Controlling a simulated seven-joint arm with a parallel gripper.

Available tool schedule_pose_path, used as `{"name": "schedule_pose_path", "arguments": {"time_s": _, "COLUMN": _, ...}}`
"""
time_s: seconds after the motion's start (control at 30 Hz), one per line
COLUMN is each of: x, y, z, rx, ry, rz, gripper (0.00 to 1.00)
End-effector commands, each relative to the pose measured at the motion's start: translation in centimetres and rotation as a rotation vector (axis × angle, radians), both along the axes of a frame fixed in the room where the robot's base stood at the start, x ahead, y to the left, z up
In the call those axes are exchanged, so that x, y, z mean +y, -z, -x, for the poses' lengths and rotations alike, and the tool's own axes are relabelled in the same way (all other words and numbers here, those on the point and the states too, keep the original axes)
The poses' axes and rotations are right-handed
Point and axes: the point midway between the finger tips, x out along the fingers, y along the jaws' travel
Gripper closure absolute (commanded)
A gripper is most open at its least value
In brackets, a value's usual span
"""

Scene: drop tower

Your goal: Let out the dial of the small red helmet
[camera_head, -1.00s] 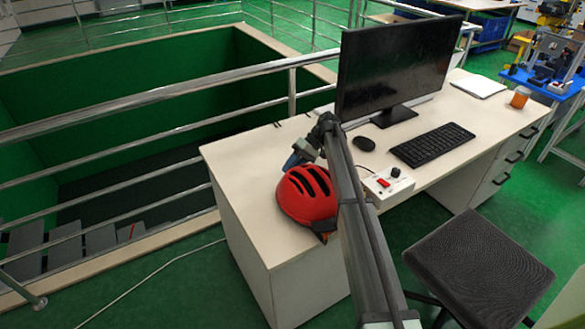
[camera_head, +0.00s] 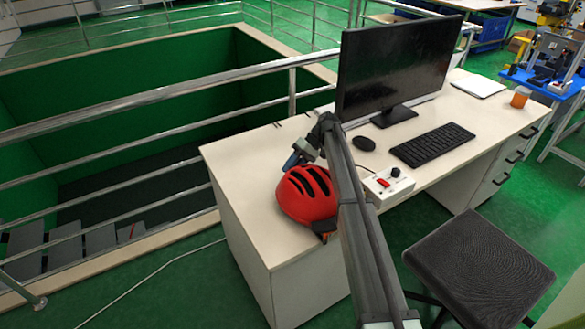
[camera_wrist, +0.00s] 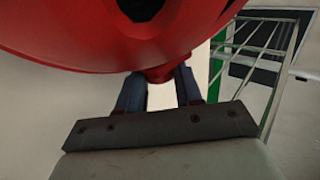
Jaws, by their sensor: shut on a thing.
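The small red helmet (camera_head: 308,197) sits on the near left part of the desk, its dark vent slots facing up. It fills the top of the wrist view (camera_wrist: 60,30). My gripper (camera_head: 293,161) is at the helmet's far left edge. In the wrist view my two blue fingers (camera_wrist: 159,76) reach in under the helmet rim, one on each side of a small red dial (camera_wrist: 160,74). They are shut on it. The fingertips and most of the dial are hidden by the helmet, so the dial's setting cannot be seen.
A white control box (camera_head: 389,185) with a red switch and black knob stands right of the helmet, beyond my arm. A mouse (camera_head: 364,144), keyboard (camera_head: 433,145) and monitor (camera_head: 397,70) stand farther back. A metal railing (camera_head: 150,115) runs along the desk's left.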

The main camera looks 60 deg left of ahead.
Motion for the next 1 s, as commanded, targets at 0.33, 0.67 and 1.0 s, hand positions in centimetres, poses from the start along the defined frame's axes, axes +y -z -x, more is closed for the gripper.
{"name": "schedule_pose_path", "arguments": {"time_s": 0.33, "x": 0.0, "y": 0.0, "z": 0.0, "rx": 0.0, "ry": 0.0, "rz": 0.0, "gripper": 0.47}}
{"name": "schedule_pose_path", "arguments": {"time_s": 0.67, "x": 0.0, "y": 0.0, "z": 0.0, "rx": 0.0, "ry": 0.0, "rz": 0.0, "gripper": 0.39}}
{"name": "schedule_pose_path", "arguments": {"time_s": 1.0, "x": 0.1, "y": -2.7, "z": -2.9, "rx": -0.001, "ry": 0.001, "rz": -0.001, "gripper": 0.39}}
